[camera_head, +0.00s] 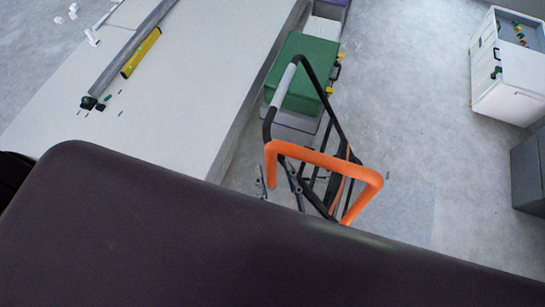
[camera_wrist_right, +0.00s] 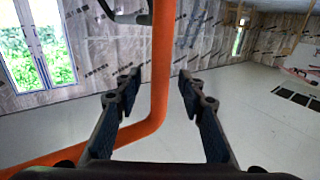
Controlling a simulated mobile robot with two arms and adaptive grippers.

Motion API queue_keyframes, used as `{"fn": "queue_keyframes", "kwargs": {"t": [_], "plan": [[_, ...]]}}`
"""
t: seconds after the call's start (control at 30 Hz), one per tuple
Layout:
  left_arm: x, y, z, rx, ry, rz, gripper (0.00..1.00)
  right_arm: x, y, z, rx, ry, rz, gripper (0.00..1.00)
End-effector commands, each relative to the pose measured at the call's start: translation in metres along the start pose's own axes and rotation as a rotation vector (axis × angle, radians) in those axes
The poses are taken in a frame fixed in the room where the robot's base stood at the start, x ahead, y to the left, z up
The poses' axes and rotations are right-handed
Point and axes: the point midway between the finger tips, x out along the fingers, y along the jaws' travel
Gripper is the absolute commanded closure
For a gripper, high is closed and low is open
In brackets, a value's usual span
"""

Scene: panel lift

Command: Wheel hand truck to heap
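The hand truck (camera_head: 325,160) has an orange tube handle and a black frame. It stands on the floor beside the long pale stack of panels (camera_head: 165,100) in the head view. My right gripper (camera_head: 278,180) is at the left side of the orange handle, partly hidden by my own dark body. In the right wrist view the orange handle (camera_wrist_right: 163,60) runs between the spread fingers of the right gripper (camera_wrist_right: 158,84), with gaps on both sides. I cannot tell which thing is the heap. My left gripper is not in view.
A green-lidded box (camera_head: 303,70) stands by the panel stack, behind the hand truck. A yellow level (camera_head: 141,53) and a grey bar lie on the stack. White scraps (camera_head: 73,12) lie at the upper left. A white cabinet (camera_head: 508,75) stands right. Floor between is clear.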

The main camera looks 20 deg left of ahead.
Motion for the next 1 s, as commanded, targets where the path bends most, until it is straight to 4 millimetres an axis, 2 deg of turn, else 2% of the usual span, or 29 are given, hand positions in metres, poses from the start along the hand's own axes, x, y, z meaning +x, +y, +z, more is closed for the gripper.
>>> {"fn": "queue_keyframes", "kwargs": {"t": [0.1,0.2,0.57,0.9,1.0], "plan": [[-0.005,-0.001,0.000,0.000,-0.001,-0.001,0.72,0.019,0.000,-0.002,0.000,0.002,0.001,0.63],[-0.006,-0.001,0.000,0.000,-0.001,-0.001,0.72,0.028,0.000,-0.001,0.000,0.001,0.000,0.63],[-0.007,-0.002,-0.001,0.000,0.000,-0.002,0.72,0.034,0.000,0.001,0.001,-0.002,0.000,0.63],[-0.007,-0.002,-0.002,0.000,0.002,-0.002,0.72,0.033,0.000,0.001,0.001,-0.002,0.000,1.00],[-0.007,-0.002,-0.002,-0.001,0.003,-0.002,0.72,0.033,0.000,0.001,0.001,-0.002,0.000,1.00]]}}
